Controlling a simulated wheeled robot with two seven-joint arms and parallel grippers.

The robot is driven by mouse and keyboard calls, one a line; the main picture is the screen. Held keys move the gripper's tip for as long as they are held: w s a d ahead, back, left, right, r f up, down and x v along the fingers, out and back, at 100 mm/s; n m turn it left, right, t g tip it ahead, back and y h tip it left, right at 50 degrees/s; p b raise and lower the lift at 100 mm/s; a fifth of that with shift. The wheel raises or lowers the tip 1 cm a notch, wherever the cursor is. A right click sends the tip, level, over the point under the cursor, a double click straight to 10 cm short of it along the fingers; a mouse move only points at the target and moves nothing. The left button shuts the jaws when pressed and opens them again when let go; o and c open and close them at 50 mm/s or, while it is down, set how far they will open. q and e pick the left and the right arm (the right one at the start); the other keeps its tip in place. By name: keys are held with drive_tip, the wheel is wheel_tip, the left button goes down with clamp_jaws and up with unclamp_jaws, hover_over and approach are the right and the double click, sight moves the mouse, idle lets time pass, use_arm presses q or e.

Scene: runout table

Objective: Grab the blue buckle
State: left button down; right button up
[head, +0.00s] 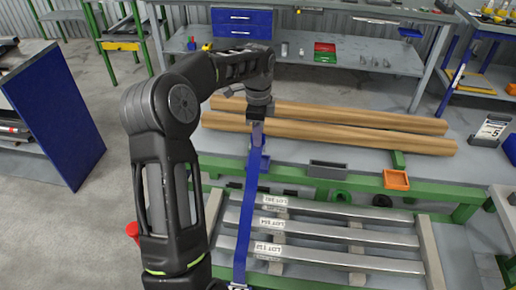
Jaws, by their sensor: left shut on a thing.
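A long blue strap (248,200) runs from my left gripper (257,132) down across the metal bars to the bottom edge of the head view. My left gripper points down and is shut on the upper end of the blue strap, above the table's near part. Whether a buckle sits between the fingers cannot be told, as the grip hides that end. A small metal fitting (238,287) shows at the strap's lower end, cut by the frame edge. My right gripper is not in view.
Two long brown tubes (340,125) lie across the table behind my gripper. Metal bars with lot labels (330,235) lie on the near rack. A grey tray (327,169) and an orange tray (396,180) sit along the green edge. A blue panel (55,115) stands left.

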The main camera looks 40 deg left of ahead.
use_arm(q)
drive_tip(key=shift+r, duration=1.05)
